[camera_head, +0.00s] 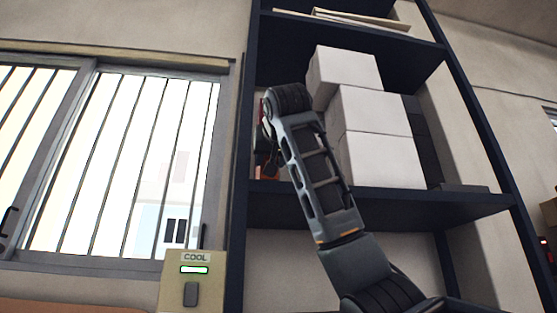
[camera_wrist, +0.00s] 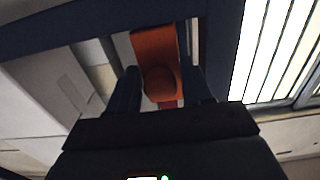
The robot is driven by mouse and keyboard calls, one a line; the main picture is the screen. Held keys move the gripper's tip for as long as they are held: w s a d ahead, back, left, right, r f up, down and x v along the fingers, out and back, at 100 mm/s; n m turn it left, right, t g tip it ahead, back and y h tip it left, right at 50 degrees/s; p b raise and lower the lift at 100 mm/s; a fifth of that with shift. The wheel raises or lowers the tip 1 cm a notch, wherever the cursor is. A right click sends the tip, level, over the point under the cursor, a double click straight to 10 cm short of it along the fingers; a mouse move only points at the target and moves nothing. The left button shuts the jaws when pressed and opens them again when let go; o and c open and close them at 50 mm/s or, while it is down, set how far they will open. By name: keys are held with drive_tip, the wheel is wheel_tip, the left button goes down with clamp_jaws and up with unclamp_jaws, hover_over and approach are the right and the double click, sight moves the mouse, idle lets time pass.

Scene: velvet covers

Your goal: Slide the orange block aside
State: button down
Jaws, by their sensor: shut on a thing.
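The orange block (camera_wrist: 153,45) is between the fingers of my gripper (camera_wrist: 160,78) in the wrist view, with a rounded orange part nearest the palm. My gripper is shut on it. In the head view only a small orange patch of the block (camera_head: 267,173) shows at the left end of the middle shelf, low beside my gripper (camera_head: 268,158). My arm hides most of the block there. I cannot tell whether the block touches the shelf.
White boxes (camera_head: 374,160) are stacked on the middle shelf (camera_head: 440,203), just right of my arm. A dark shelf post (camera_head: 240,215) stands close on the left. A barred window (camera_head: 130,165) and a panel marked COOL (camera_head: 193,285) lie further left.

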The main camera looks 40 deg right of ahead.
drive_tip(key=shift+w+a+r, duration=0.1)
drive_tip(key=shift+w+a, duration=0.4)
drive_tip(key=shift+a, duration=0.35)
drive_tip(key=c, duration=0.7)
unclamp_jaws()
drive_tip(key=shift+c, duration=0.2)
